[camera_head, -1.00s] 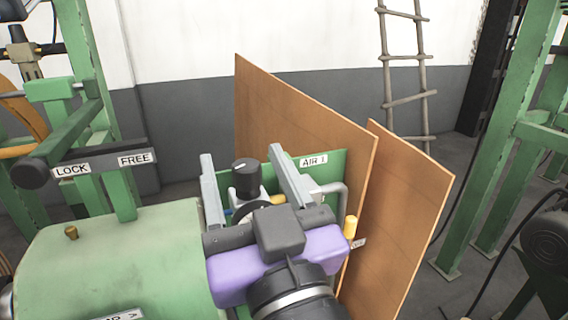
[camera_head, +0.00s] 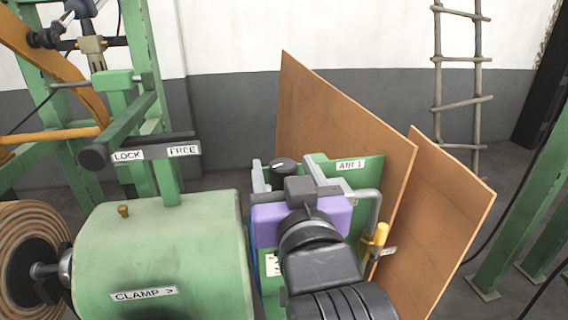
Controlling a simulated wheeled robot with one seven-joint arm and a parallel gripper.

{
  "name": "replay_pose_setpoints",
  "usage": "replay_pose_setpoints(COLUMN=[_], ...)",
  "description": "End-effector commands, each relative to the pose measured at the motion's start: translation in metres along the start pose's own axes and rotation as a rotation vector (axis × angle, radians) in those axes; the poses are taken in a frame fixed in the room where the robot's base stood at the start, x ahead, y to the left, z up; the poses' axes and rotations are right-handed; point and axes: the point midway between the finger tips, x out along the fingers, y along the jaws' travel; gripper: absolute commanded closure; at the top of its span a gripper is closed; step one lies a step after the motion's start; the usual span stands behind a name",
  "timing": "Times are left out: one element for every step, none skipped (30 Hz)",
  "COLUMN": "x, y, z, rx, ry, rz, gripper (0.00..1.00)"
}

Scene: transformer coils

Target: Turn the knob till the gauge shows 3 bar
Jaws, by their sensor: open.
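The black knob (camera_head: 285,164), with a pale mark on its top, stands by the green AIR 1 panel (camera_head: 370,170). My gripper (camera_head: 284,162) is open, with one grey finger to the left of the knob and the other to its right. The knob shows between the fingers, and I cannot tell whether either touches it. My purple and black gripper body hides the knob's lower part and the area below. No gauge face or needle can be seen, so the pressure reading is hidden.
A green clamp housing (camera_head: 165,255) stands close on the left, with a LOCK/FREE bar (camera_head: 150,153) above it. A bent grey pipe with a brass fitting (camera_head: 374,240) is right of my gripper. Brown boards (camera_head: 335,120) stand behind, and a ladder (camera_head: 437,70) leans at the back.

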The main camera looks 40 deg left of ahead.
Motion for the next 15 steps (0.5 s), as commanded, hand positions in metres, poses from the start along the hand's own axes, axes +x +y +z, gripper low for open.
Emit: replay_pose_setpoints(x=[0.0031,0.0043,0.0055,0.0061,0.0063,0.0065,0.0064,0.0063,0.0063,0.0062,0.0062,0.0062,0.0061,0.0061,0.0061], y=[-0.0001,-0.0001,-0.0001,0.0,0.0,0.0,0.0,0.0,0.0,0.0,0.0,0.0,0.0,0.0,0.0], z=[-0.0008,-0.0006,-0.0002,0.0,0.0001,0.0002,0.0002,0.0002,0.0001,0.0001,0.0001,0.0001,0.0,0.0,0.0], rx=[0.0,0.0,0.0,0.0,0.0,0.0,0.0,0.0,0.0,0.0,0.0,0.0,0.0,0.0,0.0], ry=[0.001,0.001,0.0,0.0,0.0,0.0,0.001,0.001,0.001,0.001,0.001,0.001,0.001,0.001,0.001], rz=[0.0,0.0,0.0,0.0,0.0,0.0,0.0,0.0,0.0,0.0,0.0,0.0,0.0,0.0,0.0], gripper=[0.39,0.39,0.39,0.39,0.39,0.39,0.39,0.39,0.39,0.39,0.41,0.49,0.54,0.6,0.68])
